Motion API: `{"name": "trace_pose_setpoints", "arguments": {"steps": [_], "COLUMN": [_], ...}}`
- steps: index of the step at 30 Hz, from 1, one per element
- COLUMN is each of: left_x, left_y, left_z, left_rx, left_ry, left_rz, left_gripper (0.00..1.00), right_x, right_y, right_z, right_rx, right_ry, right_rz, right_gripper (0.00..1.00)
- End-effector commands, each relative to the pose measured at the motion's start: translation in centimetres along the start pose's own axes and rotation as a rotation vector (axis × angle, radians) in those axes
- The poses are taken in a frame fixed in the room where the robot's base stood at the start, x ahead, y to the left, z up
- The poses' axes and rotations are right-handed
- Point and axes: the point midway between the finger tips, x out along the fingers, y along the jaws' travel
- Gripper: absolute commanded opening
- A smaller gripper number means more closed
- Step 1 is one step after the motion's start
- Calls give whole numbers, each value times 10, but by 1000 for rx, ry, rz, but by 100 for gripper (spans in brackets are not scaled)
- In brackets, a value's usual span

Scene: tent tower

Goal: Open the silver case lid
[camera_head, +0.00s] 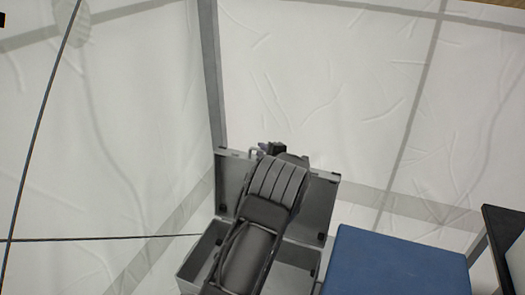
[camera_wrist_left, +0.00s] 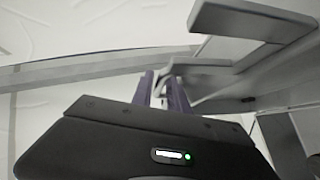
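The silver case (camera_head: 190,268) stands at the lower middle of the head view, with its lid (camera_head: 232,180) raised upright at the back. My left arm reaches across the open case and hides much of its inside and the middle of the lid. My left gripper (camera_head: 268,148) is at the lid's top edge, partly hidden by the wrist. In the left wrist view its two purple fingers (camera_wrist_left: 163,92) stand a little apart. My right gripper is out of view.
A blue box-like surface (camera_head: 395,265) is right of the case. A dark-edged piece of furniture (camera_head: 508,240) stands at the far right. White tent walls (camera_head: 330,90) with grey poles rise behind the case. Thin dark cords cross the left side.

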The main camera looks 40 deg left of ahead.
Motion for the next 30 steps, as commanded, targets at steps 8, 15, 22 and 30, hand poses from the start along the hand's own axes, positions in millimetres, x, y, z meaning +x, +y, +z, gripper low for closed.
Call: {"name": "trace_pose_setpoints", "arguments": {"steps": [8,15,22,30], "left_x": [0,0,0,0], "left_y": [0,0,0,0], "left_z": [0,0,0,0], "left_rx": [0,0,0,0], "left_ry": [0,0,0,0], "left_rz": [0,0,0,0], "left_gripper": [2,0,0,0], "right_x": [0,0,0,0], "right_y": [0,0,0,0], "right_z": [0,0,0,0], "right_rx": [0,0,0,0], "right_ry": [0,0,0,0], "right_rz": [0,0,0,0], "right_gripper": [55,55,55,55]}}
